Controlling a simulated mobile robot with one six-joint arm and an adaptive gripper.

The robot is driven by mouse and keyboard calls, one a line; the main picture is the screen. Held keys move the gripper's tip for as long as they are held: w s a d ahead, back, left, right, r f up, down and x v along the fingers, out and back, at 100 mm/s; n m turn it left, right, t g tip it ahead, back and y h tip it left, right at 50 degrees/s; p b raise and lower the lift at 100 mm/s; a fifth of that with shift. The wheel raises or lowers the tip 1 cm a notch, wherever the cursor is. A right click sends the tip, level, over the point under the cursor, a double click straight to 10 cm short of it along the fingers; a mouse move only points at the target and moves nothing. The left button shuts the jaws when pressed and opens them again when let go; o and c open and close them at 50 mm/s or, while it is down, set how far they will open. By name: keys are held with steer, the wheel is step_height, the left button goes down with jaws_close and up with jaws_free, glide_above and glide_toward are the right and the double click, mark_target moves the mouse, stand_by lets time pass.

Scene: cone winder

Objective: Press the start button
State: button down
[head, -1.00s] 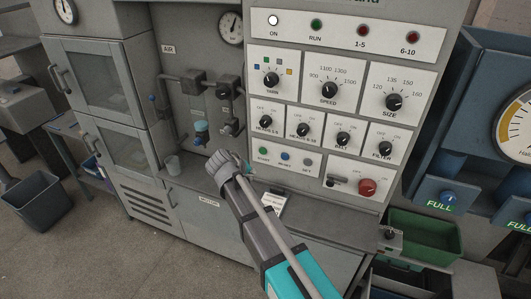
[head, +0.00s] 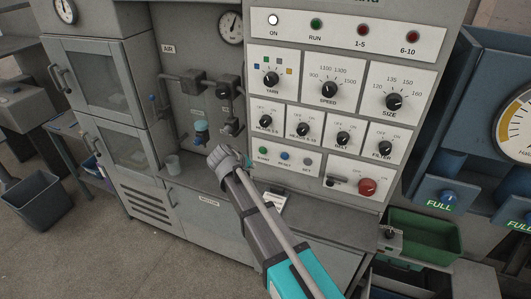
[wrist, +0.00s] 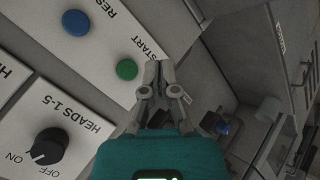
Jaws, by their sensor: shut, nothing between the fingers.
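The green start button (head: 263,150) is on the lower left of the control panel, on a white plate marked START. In the wrist view the green button (wrist: 127,70) is just left of my gripper's fingertips. My gripper (head: 244,160) is shut and empty, with its tips close to the panel's left edge. In the wrist view my gripper (wrist: 158,68) points up past the START label, its tips beside the green button and not over it. I cannot tell how far the tips stand from the panel face.
The blue reset button (head: 285,156) and grey set button (head: 306,161) sit right of the green one. Above is the heads 1-5 knob (head: 266,121). A red button (head: 367,187) is at lower right. A cup (head: 173,164) stands on the ledge.

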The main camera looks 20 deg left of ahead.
mark_target(263, 154)
steer(key=shift+w+d, duration=0.15)
steer(key=shift+w, duration=1.45)
steer(key=shift+w+d, duration=0.1)
steer(key=shift+w, duration=1.45)
steer(key=shift+w, duration=0.9)
steer(key=shift+s, duration=0.85)
steer(key=shift+s, duration=0.15)
stand_by(0.4)
steer(key=s, duration=0.4)
steer(key=shift+s+a, duration=0.2)
steer(key=shift+s, duration=0.15)
stand_by(0.8)
